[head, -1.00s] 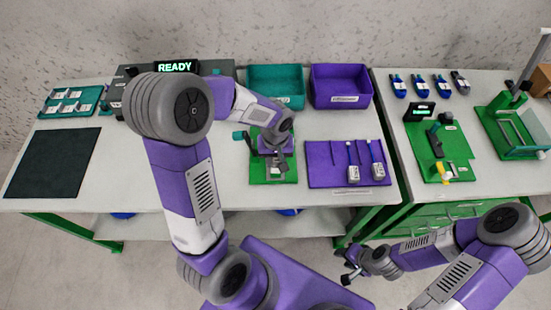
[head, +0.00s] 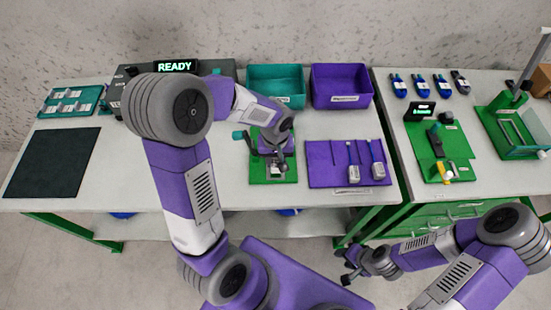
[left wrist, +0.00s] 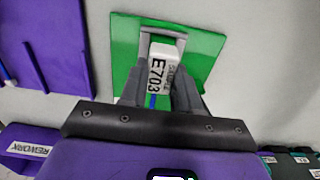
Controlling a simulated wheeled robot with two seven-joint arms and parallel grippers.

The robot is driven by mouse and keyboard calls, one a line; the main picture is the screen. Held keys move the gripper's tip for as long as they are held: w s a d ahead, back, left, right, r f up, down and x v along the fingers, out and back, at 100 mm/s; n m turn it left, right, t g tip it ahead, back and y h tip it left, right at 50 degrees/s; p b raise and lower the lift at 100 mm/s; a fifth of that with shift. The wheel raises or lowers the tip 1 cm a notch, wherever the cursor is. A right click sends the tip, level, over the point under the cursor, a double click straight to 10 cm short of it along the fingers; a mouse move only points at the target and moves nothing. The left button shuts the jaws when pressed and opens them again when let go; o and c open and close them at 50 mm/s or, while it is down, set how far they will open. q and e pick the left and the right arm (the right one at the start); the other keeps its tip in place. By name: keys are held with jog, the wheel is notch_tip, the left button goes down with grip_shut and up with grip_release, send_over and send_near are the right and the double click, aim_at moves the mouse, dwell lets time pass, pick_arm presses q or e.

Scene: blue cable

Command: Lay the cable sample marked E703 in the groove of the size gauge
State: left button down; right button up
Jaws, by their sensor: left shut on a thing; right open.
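The sample marked E703 shows in the left wrist view as a white tag (left wrist: 158,70) with a short piece of blue cable (left wrist: 151,101). My left gripper (head: 275,163) is shut on this sample, with one finger on each side of it in the left wrist view (left wrist: 158,90). The sample is over the size gauge's green plate (head: 288,178), which also shows in the left wrist view (left wrist: 205,45). A grey bracket stands at the tag's far end. The groove and any contact with it cannot be made out. My right gripper (head: 350,272) is open and empty, in front of the table.
A purple mat (head: 322,172) with two more tagged blue cable samples lies right of the gauge. Teal (head: 275,93) and purple (head: 341,92) bins stand behind. A dark mat (head: 50,163) lies at left. A READY display (head: 176,67) is at the back.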

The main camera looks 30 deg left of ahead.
pick_arm(q)
jog(key=shift+f+b, duration=1.35)
jog(key=shift+f, duration=0.15)
dwell(0.8)
jog(key=c, duration=0.7)
grip_release()
jog(key=shift+c, duration=0.2)
jog(key=shift+r+p, duration=3.25)
jog(key=shift+r, duration=0.8)
